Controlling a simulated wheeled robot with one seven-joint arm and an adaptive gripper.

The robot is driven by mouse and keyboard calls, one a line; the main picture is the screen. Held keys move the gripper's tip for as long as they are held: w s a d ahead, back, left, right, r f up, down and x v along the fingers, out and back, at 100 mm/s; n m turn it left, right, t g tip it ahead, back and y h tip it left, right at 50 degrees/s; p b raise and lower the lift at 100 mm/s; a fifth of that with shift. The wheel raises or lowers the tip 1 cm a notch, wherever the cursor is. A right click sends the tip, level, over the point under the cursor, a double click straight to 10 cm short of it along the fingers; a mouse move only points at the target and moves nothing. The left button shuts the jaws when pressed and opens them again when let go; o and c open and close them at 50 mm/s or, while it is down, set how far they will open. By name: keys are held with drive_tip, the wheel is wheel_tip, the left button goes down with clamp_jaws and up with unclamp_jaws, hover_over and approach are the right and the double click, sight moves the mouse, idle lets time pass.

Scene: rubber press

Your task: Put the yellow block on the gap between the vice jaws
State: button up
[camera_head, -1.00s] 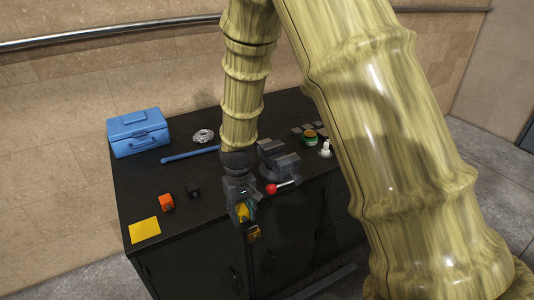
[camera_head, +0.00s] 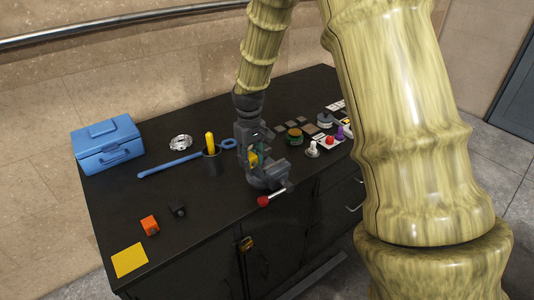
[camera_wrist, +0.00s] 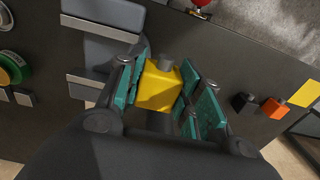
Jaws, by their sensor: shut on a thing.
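The yellow block (camera_wrist: 158,88) is between the teal-padded fingers of my gripper (camera_wrist: 160,82) in the wrist view, with a grey knob on it. My gripper (camera_head: 253,157) is shut on the block; in the head view only a little of the yellow block (camera_head: 253,160) shows. The grey vice (camera_head: 270,176) stands at the table's front edge. My gripper is over or just beside it and hides part of it. In the wrist view, grey vice parts (camera_wrist: 100,52) lie left of the block. I cannot tell whether the block touches the vice.
A red-ended handle (camera_head: 264,201) sticks out from the vice toward the front. A dark cup with a yellow-handled tool (camera_head: 211,158) stands close left of my gripper. An orange block (camera_head: 150,225) lies at the left.

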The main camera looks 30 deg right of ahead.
drive_tip(key=p, duration=0.3)
hover_over(268, 164)
drive_tip(key=shift+s+a+f, duration=0.15)
drive_tip(key=shift+a+f, duration=0.1)
drive_tip(key=shift+a, duration=0.15)
drive_tip(key=shift+d+f, duration=0.2)
drive_tip(key=shift+d, duration=0.15)
drive_tip(key=shift+a+f+p, duration=0.1)
drive_tip(key=shift+f+p, duration=0.45)
drive_tip(key=shift+f, duration=0.1)
wheel_tip(268, 164, down, 2)
drive_tip(key=shift+f+p, duration=0.1)
drive_tip(key=shift+p, duration=0.35)
drive_tip(key=o, duration=1.1)
drive_tip(key=shift+f, duration=0.1)
